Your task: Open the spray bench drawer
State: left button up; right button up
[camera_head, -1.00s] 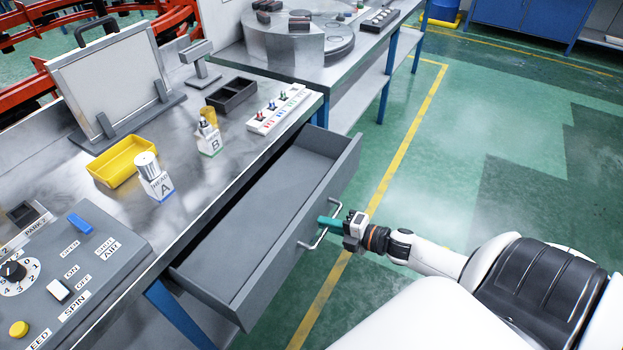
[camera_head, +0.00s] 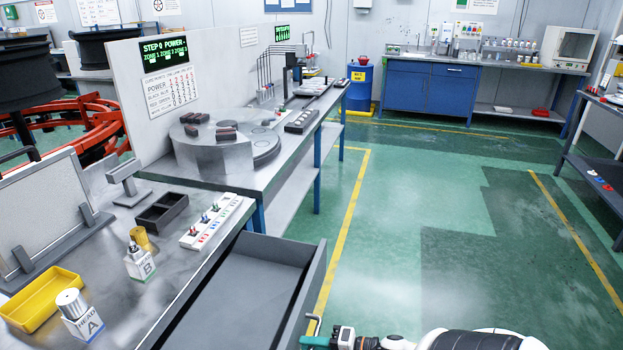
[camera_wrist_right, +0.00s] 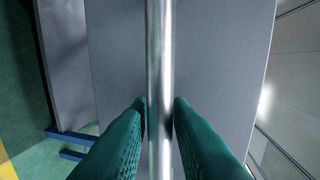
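The spray bench drawer (camera_head: 304,292) is pulled out from under the bench top (camera_head: 95,205), and its grey inside looks empty. Its metal bar handle (camera_head: 314,324) is on the drawer's outer front face. My right gripper (camera_head: 314,342) is at the handle, low in the head view. In the right wrist view the handle (camera_wrist_right: 160,45) runs between the teal fingers of my right gripper (camera_wrist_right: 160,110), which look closed against both sides of it. The drawer front (camera_wrist_right: 215,60) fills much of that view. My left gripper is not in view.
On the bench are a yellow tray (camera_head: 38,303), bottle A (camera_head: 80,318), bottle B (camera_head: 139,263), a dark two-part box (camera_head: 161,212) and a white strip with coloured pieces (camera_head: 216,221). Green floor right of the drawer is clear.

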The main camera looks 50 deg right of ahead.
jog(key=shift+o, duration=1)
jog(key=v, duration=1.2)
jog(key=shift+b, duration=0.3)
jog(key=shift+f, duration=0.1)
